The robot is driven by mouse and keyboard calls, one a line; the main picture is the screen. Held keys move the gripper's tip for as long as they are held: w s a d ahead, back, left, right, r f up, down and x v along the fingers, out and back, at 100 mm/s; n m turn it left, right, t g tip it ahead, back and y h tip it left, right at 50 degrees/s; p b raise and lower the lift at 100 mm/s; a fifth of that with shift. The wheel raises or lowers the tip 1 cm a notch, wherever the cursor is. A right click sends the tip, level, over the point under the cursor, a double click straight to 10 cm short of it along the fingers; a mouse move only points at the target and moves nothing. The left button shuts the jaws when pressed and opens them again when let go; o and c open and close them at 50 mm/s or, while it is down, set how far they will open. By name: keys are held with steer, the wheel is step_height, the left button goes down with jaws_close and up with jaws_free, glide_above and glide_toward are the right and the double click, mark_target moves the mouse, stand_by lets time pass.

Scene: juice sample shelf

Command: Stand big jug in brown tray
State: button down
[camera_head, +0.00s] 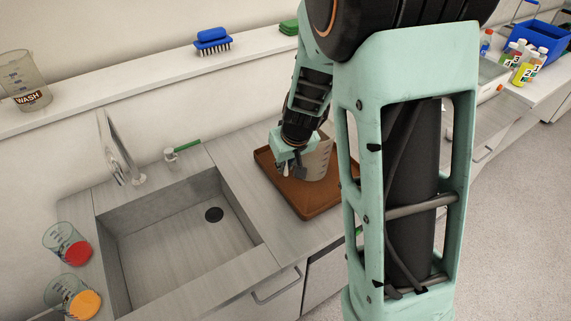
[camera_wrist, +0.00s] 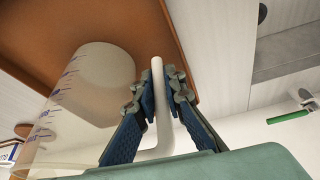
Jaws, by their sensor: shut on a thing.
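The big jug (camera_head: 318,163) is clear with a pale grey look and stands upright at the brown tray (camera_head: 305,208), partly hidden behind my arm. In the wrist view the jug (camera_wrist: 88,100) has blue scale marks, and its base is over the tray floor (camera_wrist: 50,28). My gripper (camera_head: 284,168) is on the jug's left side. In the wrist view my gripper (camera_wrist: 160,88) is shut on the jug's pale handle, one finger on each side. I cannot tell whether the jug's base touches the tray.
A sink (camera_head: 185,245) with a tap (camera_head: 122,150) lies left of the tray. A green-handled valve (camera_head: 183,148) is behind it. Beakers with red (camera_head: 68,245) and orange (camera_head: 72,297) contents stand at the left. The shelf holds a WASH jug (camera_head: 25,82) and a blue brush (camera_head: 212,42).

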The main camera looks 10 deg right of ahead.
steer(key=c, duration=2)
jaws_free()
steer(key=shift+f, duration=0.1)
steer(key=shift+r+p, duration=0.3)
steer(key=shift+p, duration=0.1)
steer(key=p+v, duration=0.2)
steer(key=v, duration=0.9)
steer(key=shift+s+d+r+p, duration=0.1)
steer(key=shift+s+r+p, duration=0.1)
steer(key=shift+r+p, duration=0.2)
